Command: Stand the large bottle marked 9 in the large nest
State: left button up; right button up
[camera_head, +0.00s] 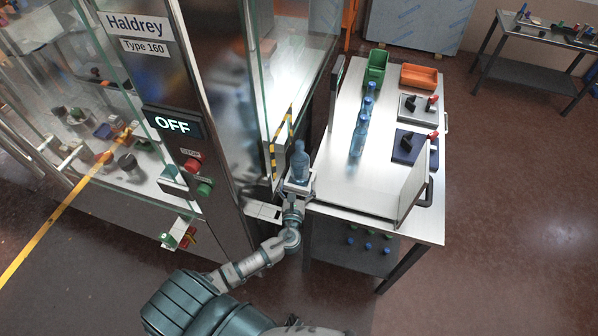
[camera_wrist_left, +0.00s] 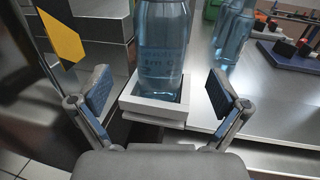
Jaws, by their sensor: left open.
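A clear blue bottle (camera_head: 300,163) stands upright in a white square nest (camera_head: 298,187) at the left edge of the table. In the left wrist view the bottle (camera_wrist_left: 162,50) has its base inside the rim of the nest (camera_wrist_left: 155,113); its faint print is not readable. My left gripper (camera_head: 296,194) is open just in front of the nest. In the wrist view its fingers (camera_wrist_left: 160,93) are spread to either side, with gaps to the bottle. My right gripper is not in view.
More blue bottles (camera_head: 359,137) stand on the white table (camera_head: 335,165). Behind are a green bin (camera_head: 376,66), an orange bin (camera_head: 418,76) and trays with dark and red parts. A glass-walled machine with an OFF display (camera_head: 173,124) stands close on the left.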

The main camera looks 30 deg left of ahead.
pick_arm(q)
jog(key=v, duration=0.3)
jog(key=shift+s+d, duration=0.15)
jog(key=shift+s, duration=0.2)
jog(key=shift+f, duration=0.1)
